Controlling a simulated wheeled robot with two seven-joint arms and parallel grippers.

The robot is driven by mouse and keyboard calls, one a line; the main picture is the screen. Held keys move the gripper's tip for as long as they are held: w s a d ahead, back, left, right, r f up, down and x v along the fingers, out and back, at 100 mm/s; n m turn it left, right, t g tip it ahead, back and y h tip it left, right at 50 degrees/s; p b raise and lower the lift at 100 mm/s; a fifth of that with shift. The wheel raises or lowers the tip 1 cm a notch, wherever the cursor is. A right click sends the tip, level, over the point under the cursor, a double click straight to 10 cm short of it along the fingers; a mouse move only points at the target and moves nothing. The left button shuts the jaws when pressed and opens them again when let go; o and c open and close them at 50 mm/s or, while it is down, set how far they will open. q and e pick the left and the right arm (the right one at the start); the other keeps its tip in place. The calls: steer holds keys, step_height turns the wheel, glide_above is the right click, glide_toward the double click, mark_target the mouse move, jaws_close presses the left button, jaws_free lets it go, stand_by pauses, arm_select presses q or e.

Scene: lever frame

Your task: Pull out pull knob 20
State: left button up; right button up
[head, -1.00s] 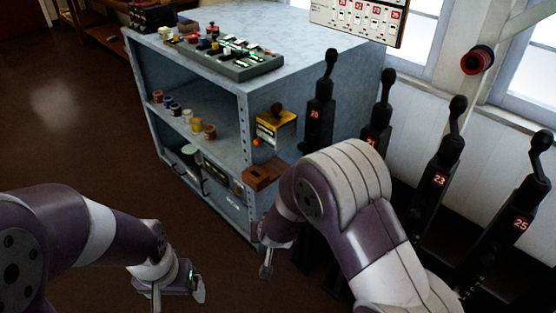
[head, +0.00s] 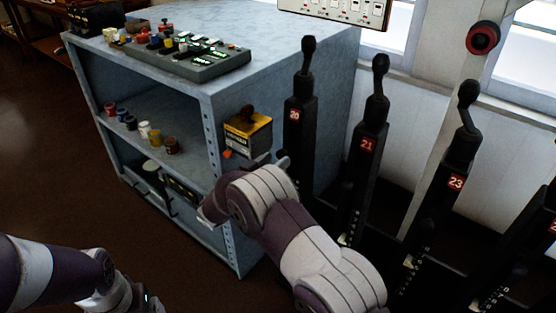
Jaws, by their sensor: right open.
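The black lever marked 20 (head: 294,115) stands upright just right of the blue-grey cabinet, with a dark rounded knob (head: 308,44) at its top. A separate pull knob cannot be made out on it; its lower part is hidden by my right arm. My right gripper (head: 277,163) shows small and partly hidden beyond my forearm, by the cabinet's corner and left of lever 20's shaft. It is open, with nothing seen in it. My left gripper (head: 142,304) is at the bottom edge, low over the floor and partly cut off; its fingers are unclear.
Levers 21 (head: 367,146) and 23 (head: 456,182) stand in a row to the right. The cabinet (head: 285,55) carries a button panel (head: 188,60), with jars on its shelf. A yellow box (head: 247,133) is on its side. A red-black round fitting (head: 483,37) is at upper right.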

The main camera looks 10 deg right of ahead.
steer(key=shift+x, duration=1.3)
jaws_close()
steer(key=shift+p+v, duration=0.7)
steer(key=shift+v, duration=0.55)
steer(key=shift+f, duration=0.15)
steer(key=shift+c, duration=0.3)
jaws_free()
steer(key=shift+a, duration=0.1)
steer(key=shift+o, duration=0.3)
steer(key=shift+s+a, duration=0.1)
steer(key=shift+a, duration=0.05)
steer(key=p+v, duration=0.1)
steer(key=v, duration=1.1)
steer(key=shift+s, duration=0.15)
